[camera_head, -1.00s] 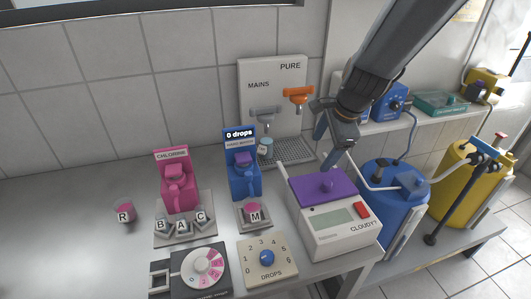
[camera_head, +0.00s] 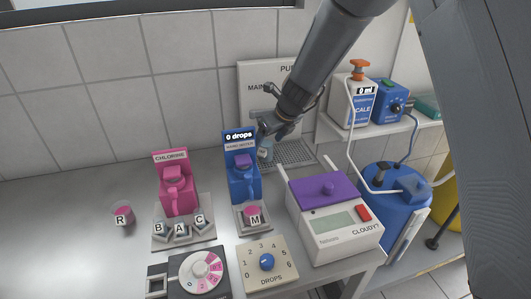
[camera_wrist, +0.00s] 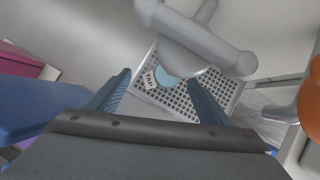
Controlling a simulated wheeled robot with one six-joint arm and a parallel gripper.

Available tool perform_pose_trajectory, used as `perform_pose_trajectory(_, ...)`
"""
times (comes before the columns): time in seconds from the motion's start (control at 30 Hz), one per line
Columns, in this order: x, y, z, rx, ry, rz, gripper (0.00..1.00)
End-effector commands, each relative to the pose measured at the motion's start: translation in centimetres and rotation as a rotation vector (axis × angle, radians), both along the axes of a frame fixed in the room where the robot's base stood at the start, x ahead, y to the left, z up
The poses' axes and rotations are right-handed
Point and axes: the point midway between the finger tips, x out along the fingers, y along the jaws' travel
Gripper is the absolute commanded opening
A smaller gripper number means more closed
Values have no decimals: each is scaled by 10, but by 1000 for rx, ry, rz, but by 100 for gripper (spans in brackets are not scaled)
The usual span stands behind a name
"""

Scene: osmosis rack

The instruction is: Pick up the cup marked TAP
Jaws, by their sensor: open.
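The cup marked TAP (camera_wrist: 168,76) stands on the perforated drip tray (camera_wrist: 217,86) under the grey MAINS tap (camera_wrist: 205,42), and the tap hides part of it in the wrist view. Its label faces the left finger. Light blue shows inside it. In the head view the cup (camera_head: 264,153) is small and partly covered by my gripper (camera_head: 266,137). In the wrist view my gripper (camera_wrist: 159,80) is open, its two blue fingers spread to either side of the cup's line. I cannot tell how far the fingertips are from the cup.
The blue hardness dispenser (camera_head: 243,183) stands close left of my gripper. The white tester with a purple lid (camera_head: 325,188) is in front to the right. Open counter lies far left.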

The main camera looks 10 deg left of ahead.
Motion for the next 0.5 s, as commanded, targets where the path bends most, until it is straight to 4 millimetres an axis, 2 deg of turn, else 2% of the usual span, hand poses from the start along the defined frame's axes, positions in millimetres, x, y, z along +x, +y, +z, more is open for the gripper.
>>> perform_pose_trajectory(0.3, 16, 13, -30, -1, 1, 0, 73)
perform_pose_trajectory(0.5, 18, 14, -34, 0, 0, 1, 73)
